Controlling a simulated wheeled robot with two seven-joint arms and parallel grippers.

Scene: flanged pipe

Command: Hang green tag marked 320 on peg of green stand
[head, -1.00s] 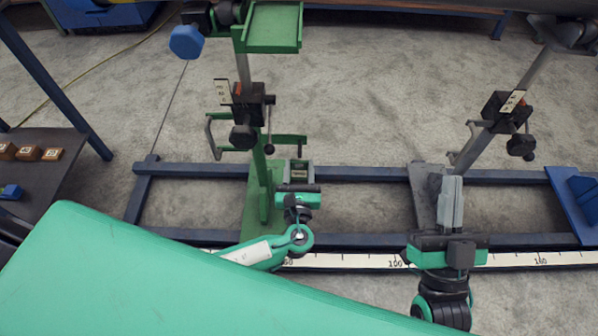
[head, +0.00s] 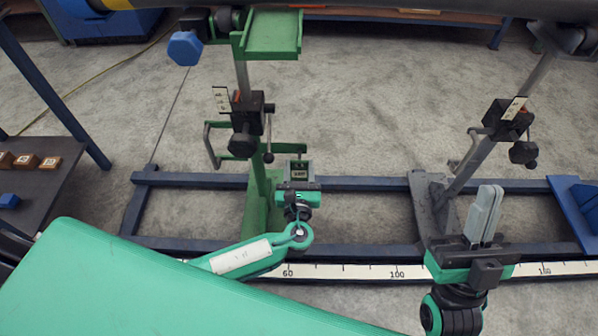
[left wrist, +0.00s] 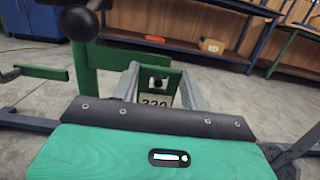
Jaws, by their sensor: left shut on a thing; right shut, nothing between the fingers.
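The green tag marked 320 (left wrist: 157,90) is between the fingers of my left gripper (left wrist: 160,92), with a dark round spot above its number. My left gripper (head: 300,172) is shut on the tag (head: 299,165), just right of the green stand (head: 259,185). A green bar (head: 290,148) reaches right from the stand's post, close behind the tag. In the left wrist view the post (left wrist: 88,75) is at left and the bar (left wrist: 115,57) runs behind the tag. I cannot tell whether peg and tag touch. My right gripper (head: 484,215) is shut and empty, well to the right.
A grey stand (head: 432,205) stands on the blue rails (head: 360,184) near my right gripper. A scale strip (head: 345,271) runs along the front rail. A dark table (head: 45,180) with small numbered blocks is at left. A long pipe crosses the top.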

